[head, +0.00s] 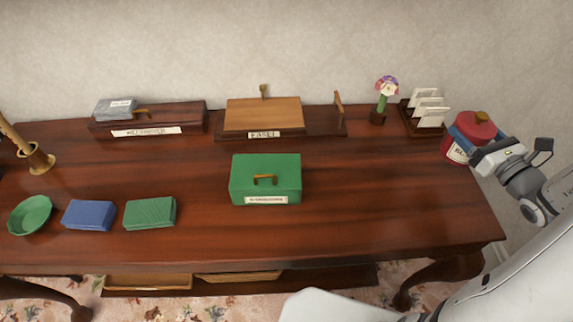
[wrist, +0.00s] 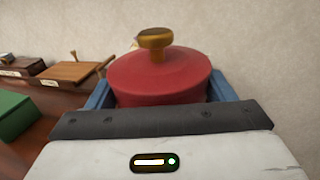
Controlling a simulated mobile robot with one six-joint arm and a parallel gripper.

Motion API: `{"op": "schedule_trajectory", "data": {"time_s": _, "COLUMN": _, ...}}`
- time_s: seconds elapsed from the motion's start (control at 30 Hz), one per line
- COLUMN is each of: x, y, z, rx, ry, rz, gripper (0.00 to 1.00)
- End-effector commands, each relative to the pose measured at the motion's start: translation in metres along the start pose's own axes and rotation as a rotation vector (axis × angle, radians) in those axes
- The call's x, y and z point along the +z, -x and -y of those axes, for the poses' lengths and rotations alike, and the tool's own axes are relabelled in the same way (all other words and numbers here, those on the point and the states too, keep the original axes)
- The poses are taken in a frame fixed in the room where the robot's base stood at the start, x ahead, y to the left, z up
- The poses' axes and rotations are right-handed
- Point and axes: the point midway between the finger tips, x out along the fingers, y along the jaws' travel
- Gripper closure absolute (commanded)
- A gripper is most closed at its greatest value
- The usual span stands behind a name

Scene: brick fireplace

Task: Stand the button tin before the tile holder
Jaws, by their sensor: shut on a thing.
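The button tin, a red round tin (head: 458,149) with a brass knob and a pale label, is at the right end of the desk. It also shows in the wrist view (wrist: 160,80), upright between the blue fingers. My gripper (head: 471,133) is shut on it from the right. I cannot tell whether its base touches the desk. The tile holder, a dark wooden rack (head: 408,122) with several white tiles upright in it, stands at the back right, just left of the tin. The tin's far side is hidden in the wrist view.
A wooden easel box (head: 262,114) and a long labelled box (head: 190,115) line the back. A green box (head: 265,178) sits mid-desk. The desk (head: 390,190) is clear in front of the rack.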

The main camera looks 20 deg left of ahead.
Motion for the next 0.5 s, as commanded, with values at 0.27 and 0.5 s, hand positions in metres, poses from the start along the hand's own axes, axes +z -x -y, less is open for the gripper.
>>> {"op": "schedule_trajectory", "data": {"time_s": 0.27, "x": 0.0, "y": 0.028, "z": -0.007, "rx": 0.115, "ry": -0.001, "rz": 0.001, "gripper": 0.54}}
{"op": "schedule_trajectory", "data": {"time_s": 0.5, "x": -0.011, "y": 0.027, "z": -0.008, "rx": 0.118, "ry": -0.004, "rz": 0.001, "gripper": 0.54}}
